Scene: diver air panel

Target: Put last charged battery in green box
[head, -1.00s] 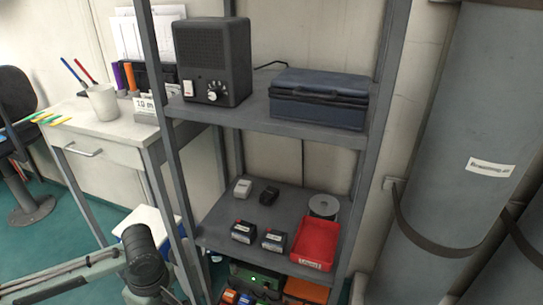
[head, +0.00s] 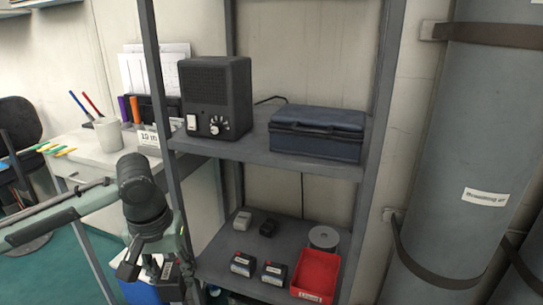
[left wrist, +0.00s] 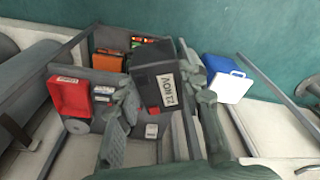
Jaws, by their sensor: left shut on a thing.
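My left gripper (head: 152,268) is shut on a dark battery (left wrist: 158,88) with a white printed label. The battery shows upside down between the two fingers in the left wrist view; in the head view it is at the lower left, partly hidden by the gripper. It is held left of the shelf rack, off the shelf. I cannot make out a green box clearly now. My right gripper is not in view.
A red bin (head: 317,275), a wire spool (head: 323,238) and two small devices share the middle shelf (head: 290,235). A radio (head: 216,97) and blue case (head: 318,133) stand above. A rack post (head: 170,170) is close to my left arm. A blue-and-white box (left wrist: 228,80) stands beside the rack.

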